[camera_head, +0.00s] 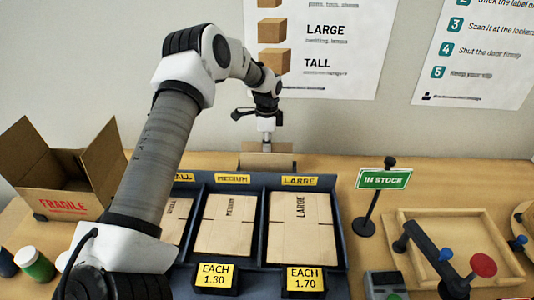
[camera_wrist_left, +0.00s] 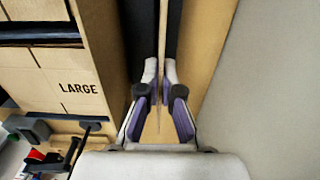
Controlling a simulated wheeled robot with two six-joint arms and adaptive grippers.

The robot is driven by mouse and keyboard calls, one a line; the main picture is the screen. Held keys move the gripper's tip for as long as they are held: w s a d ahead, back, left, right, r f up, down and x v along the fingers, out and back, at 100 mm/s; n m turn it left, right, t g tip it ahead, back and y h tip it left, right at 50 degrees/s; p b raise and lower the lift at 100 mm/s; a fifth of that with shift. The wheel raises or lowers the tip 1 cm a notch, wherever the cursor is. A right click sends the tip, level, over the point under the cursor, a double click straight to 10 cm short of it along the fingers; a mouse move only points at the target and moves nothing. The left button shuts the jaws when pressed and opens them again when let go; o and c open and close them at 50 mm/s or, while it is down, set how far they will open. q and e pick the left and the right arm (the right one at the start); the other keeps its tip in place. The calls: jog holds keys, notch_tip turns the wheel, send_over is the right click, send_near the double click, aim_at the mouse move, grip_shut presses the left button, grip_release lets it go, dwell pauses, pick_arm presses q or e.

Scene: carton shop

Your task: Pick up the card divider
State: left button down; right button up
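The card divider (camera_wrist_left: 163,40) shows edge-on in the left wrist view, a thin upright tan strip running between dark walls on both sides. My left gripper (camera_wrist_left: 160,75) has one finger on each side of it, and the fingertips look closed against the card. In the head view my left gripper (camera_head: 266,137) points down behind the carton tray, its fingers close together, just over a brown holder (camera_head: 267,160) at the back of the table. The lower part of the card is hidden in the holder. My right gripper is not in view.
A dark tray (camera_head: 258,235) of flat cartons stands in front of the holder. An open carton (camera_head: 62,175) is at the left. An IN STOCK sign (camera_head: 384,179) and a wooden tray (camera_head: 490,240) are at the right. The wall is close behind.

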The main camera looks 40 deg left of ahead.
pick_arm(q)
notch_tip(320, 180, up, 8)
jog(key=shift+f+b, duration=0.1)
jog(key=shift+b, duration=0.3)
notch_tip(320, 180, up, 19)
jog(key=p, duration=1.7)
